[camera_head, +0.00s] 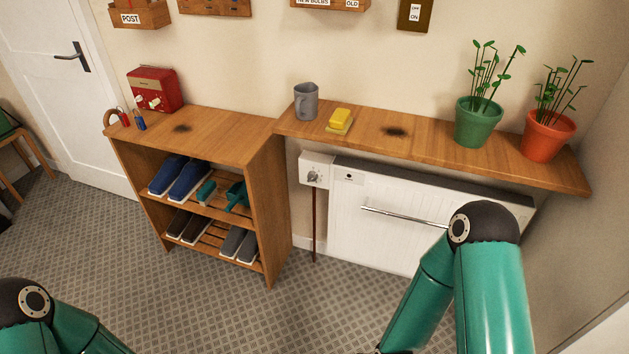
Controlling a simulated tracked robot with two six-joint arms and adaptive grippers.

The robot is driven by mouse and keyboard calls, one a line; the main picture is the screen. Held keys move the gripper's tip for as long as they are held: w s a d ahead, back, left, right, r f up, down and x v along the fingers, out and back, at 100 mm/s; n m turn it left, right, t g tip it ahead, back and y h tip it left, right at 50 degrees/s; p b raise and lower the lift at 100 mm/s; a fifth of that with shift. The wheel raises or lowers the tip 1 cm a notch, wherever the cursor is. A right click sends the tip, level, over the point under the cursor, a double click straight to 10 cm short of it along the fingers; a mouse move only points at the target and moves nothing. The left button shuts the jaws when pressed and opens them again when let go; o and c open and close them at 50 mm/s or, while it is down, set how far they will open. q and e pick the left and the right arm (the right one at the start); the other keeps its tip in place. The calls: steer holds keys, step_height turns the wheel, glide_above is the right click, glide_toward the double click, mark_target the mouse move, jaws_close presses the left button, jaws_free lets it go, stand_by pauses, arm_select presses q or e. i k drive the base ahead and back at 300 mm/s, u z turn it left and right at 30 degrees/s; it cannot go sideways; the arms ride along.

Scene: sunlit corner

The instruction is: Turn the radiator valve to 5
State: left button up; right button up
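The radiator valve (314,176) is a small dark knob on a white box at the upper left of the radiator, under the wooden shelf. Its markings are too small to read, so I cannot tell its setting. The white radiator (345,230) has a metal rail (405,216) across its front. My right arm stands in front of the radiator's right part, well to the right of the valve; its gripper is out of the picture or hidden. My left arm shows at the bottom left corner, and its gripper is not in view.
The wooden shelf (360,138) above the radiator holds a grey mug (306,102), a yellow sponge (340,118), a green pot (477,123) and an orange pot (547,135). Floor before the valve is clear.

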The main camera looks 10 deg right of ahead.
mark_target(312, 176)
steer(key=i, duration=0.9)
steer(key=u, duration=0.05)
